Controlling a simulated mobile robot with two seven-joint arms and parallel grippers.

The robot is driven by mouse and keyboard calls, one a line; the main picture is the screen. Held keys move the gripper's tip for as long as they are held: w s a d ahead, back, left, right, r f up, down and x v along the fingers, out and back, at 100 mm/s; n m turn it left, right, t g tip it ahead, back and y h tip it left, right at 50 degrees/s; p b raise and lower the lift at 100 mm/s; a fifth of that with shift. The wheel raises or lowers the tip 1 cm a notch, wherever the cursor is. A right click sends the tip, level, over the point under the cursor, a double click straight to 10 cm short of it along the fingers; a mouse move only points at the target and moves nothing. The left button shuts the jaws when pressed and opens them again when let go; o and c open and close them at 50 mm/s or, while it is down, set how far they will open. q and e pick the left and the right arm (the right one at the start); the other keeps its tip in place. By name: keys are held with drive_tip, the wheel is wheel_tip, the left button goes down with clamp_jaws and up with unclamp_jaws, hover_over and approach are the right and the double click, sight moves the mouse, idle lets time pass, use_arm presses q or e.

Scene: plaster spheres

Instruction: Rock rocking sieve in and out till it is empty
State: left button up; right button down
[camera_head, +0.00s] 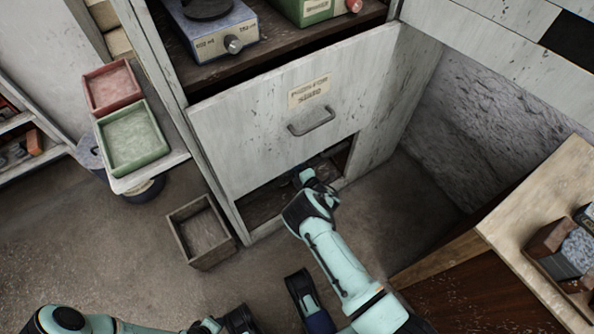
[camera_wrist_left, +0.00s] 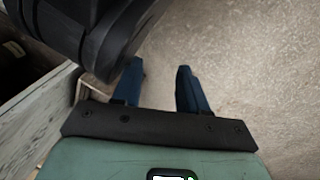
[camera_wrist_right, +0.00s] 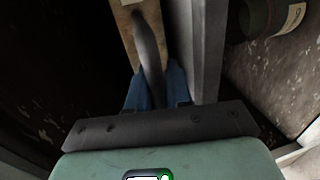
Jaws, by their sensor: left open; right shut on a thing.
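The cabinet's pale front panel (camera_head: 275,110) has a worn label and a grey handle (camera_head: 311,121), with a low opening under it. My right gripper (camera_wrist_right: 155,78) is inside this opening, shut on a dark curved bar (camera_wrist_right: 148,40). The bar runs along a light wooden strip (camera_wrist_right: 125,22), apparently part of the sieve. The rest of the sieve and any contents are hidden by the panel, my arm and the dark interior. My left gripper (camera_wrist_left: 160,72) is open and empty above the floor.
A wooden box (camera_head: 201,232) stands on the floor left of the opening. Red (camera_head: 112,86) and green (camera_head: 134,137) trays sit on a side shelf. A wooden bench (camera_head: 535,215) is at right. In the right wrist view, a dark green labelled cylinder (camera_wrist_right: 268,15) is close by.

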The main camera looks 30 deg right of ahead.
drive_tip(key=shift+w, duration=0.6)
use_arm(q)
drive_tip(key=shift+s+a+f+g, duration=0.15)
drive_tip(key=shift+s+f+g, duration=0.15)
drive_tip(key=shift+s+f, duration=0.15)
use_arm(e)
drive_tip(key=shift+w+r, duration=0.1)
drive_tip(key=shift+r, duration=0.05)
drive_tip(key=c, duration=1.1)
unclamp_jaws()
drive_tip(key=shift+a, duration=0.1)
drive_tip(key=shift+c, duration=0.2)
use_arm(q)
drive_tip(key=shift+w, duration=0.1)
wheel_tip(320, 180, up, 7)
drive_tip(key=w+d+t+p, duration=0.1)
drive_tip(key=d+p, duration=0.1)
drive_tip(key=p, duration=0.2)
drive_tip(key=shift+w+d+p, duration=0.3)
drive_tip(key=shift+w+d, duration=0.05)
use_arm(e)
drive_tip(key=v, duration=1.3)
